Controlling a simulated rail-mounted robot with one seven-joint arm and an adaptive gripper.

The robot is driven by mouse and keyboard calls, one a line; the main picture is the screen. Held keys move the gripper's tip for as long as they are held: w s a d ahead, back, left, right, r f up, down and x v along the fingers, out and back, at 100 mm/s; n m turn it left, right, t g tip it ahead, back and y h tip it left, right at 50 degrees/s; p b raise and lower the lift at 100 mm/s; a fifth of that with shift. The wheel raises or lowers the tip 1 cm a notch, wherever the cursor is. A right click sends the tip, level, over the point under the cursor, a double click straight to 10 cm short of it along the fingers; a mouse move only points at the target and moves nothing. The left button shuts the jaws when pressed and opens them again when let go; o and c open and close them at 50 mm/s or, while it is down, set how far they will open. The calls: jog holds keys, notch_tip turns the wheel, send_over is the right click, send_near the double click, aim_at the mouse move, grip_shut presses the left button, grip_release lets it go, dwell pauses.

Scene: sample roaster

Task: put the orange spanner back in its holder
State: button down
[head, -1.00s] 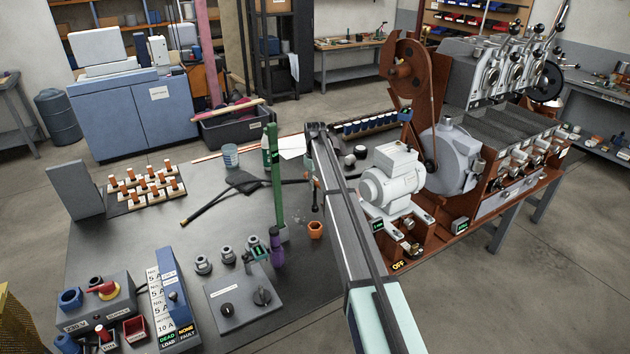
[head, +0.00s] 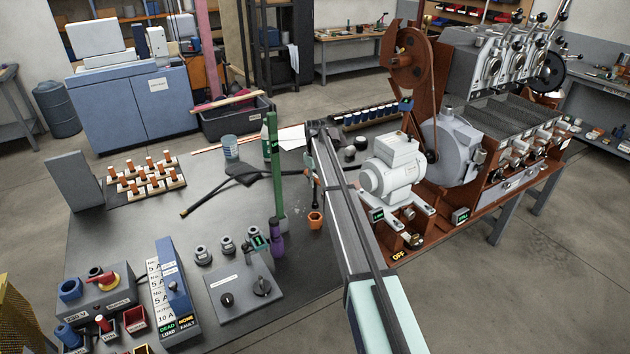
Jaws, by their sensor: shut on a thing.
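My gripper (head: 314,184) hangs below the far end of my arm, over the middle of the bench. It is small and dark here and partly covered by the arm. It is shut on a slim thing that I take for the orange spanner (head: 308,160); only a small orange part shows beside the arm. The spanner's full shape and tilt are hidden. An orange six-sided cup (head: 316,220) stands on the bench just below the gripper, apart from it. I cannot tell whether this cup is the spanner's holder.
A green post (head: 274,165) and a purple-handled thing (head: 277,243) stand left of the gripper. A white motor (head: 392,176) and the brown roaster (head: 408,62) are to the right.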

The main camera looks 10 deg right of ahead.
aim_at(315, 203)
jog(key=shift+f, duration=0.15)
jog(key=shift+f+b, duration=1.15)
jog(key=shift+f, duration=2.35)
jog(key=shift+f, duration=0.35)
jog(key=shift+f+b, duration=0.5)
jog(key=shift+f, duration=0.5)
jog(key=c, duration=0.8)
grip_release()
jog(key=shift+r, duration=0.1)
notch_tip(315, 203, up, 12)
jog(key=shift+f, duration=0.1)
